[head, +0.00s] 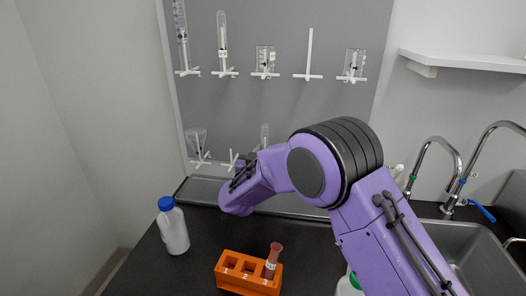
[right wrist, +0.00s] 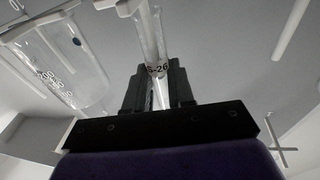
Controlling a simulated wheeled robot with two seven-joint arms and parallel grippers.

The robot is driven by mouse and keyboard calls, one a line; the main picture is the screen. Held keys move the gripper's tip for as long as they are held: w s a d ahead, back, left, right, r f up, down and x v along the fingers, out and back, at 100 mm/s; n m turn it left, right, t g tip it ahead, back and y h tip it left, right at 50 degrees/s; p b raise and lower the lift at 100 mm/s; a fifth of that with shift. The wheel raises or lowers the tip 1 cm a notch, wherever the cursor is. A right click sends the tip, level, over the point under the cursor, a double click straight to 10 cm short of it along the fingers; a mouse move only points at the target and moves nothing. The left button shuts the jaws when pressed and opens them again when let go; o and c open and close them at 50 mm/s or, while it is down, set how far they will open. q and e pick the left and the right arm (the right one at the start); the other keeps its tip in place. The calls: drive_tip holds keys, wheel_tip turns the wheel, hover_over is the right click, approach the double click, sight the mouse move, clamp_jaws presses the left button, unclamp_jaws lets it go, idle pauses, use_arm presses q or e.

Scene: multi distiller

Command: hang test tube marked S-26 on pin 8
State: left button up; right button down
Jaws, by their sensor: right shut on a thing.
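My right gripper (right wrist: 160,90) is shut on a clear test tube marked S-26 (right wrist: 150,35), seen in the right wrist view with its label just above the fingers. In the head view, my right gripper (head: 246,166) is at the lower row of the grey pegboard (head: 285,105), partly hidden by its own arm. A clear tube (head: 265,134) shows just above the arm there; I cannot tell whether it is the held one. An empty white pin (head: 232,160) shows left of the gripper. Pin numbers are not readable. My left gripper is not in view.
The upper row holds a cylinder (head: 181,30), a tube (head: 222,32), two beakers (head: 265,58) (head: 354,62) and an empty pin (head: 309,52). A beaker (head: 197,138) hangs lower left. A blue-capped bottle (head: 173,230) and orange rack (head: 228,283) stand on the counter.

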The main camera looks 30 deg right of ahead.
drive_tip(key=shift+f, duration=0.25)
drive_tip(key=c, duration=0.9)
unclamp_jaws()
drive_tip(key=b+v, duration=0.2)
drive_tip(key=v, duration=0.8)
drive_tip(key=shift+s+a, duration=0.2)
